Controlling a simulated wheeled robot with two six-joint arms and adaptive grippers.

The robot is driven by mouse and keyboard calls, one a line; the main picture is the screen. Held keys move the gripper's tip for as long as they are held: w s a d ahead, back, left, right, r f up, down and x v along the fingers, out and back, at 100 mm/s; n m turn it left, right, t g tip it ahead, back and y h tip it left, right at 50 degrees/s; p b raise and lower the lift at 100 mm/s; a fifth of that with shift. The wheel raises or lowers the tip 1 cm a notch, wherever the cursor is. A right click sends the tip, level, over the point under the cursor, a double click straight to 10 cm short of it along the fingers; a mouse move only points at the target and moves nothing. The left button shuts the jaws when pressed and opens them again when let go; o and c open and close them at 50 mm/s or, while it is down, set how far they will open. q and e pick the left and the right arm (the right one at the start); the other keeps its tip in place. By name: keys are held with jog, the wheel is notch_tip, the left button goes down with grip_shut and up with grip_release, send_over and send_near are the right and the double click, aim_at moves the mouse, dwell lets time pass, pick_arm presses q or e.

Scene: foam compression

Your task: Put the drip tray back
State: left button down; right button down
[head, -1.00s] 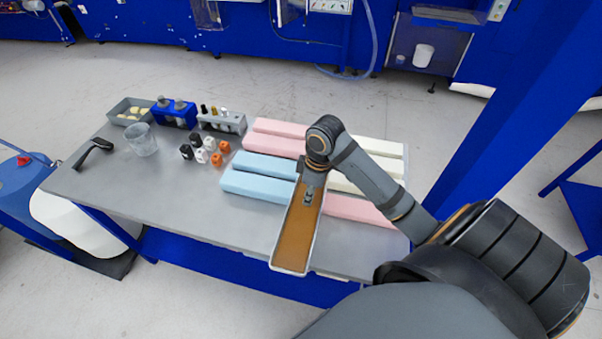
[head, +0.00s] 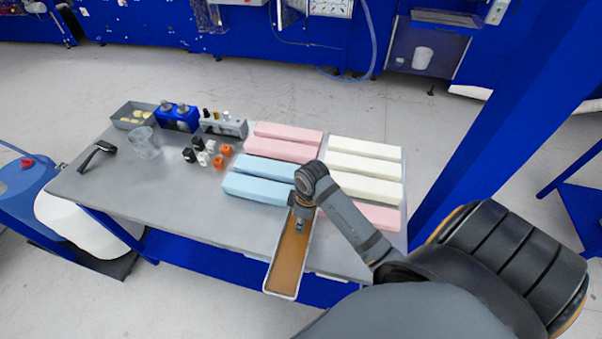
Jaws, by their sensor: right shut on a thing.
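The drip tray (head: 287,272) is a long narrow tray with a pale rim and a brown inside. It hangs over the front edge of the grey table, its near end past the edge. My right gripper (head: 300,224) is shut on the drip tray near its far end, with the wrist above it. The exact finger contact is small and partly hidden by my wrist. I cannot tell whether the tray touches the table. My left gripper is not in view.
Blue (head: 256,188), pink (head: 281,150) and cream (head: 363,167) foam blocks lie on the table (head: 190,213) behind and beside the tray. The front left tabletop is clear.

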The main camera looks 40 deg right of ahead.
jog(key=shift+f, duration=0.3)
jog(key=c, duration=1.2)
grip_release()
jog(key=shift+o, duration=0.2)
jog(key=r, duration=0.2)
jog(key=r+b, duration=0.1)
jog(key=r, duration=0.3)
jog(key=shift+s+d+r, duration=0.2)
jog(key=shift+d+r, duration=0.1)
jog(key=shift+r, duration=0.05)
notch_tip(320, 180, up, 6)
jog(key=p, duration=0.2)
send_over(306, 228)
jog(key=shift+w, duration=0.15)
jog(key=shift+f, duration=0.1)
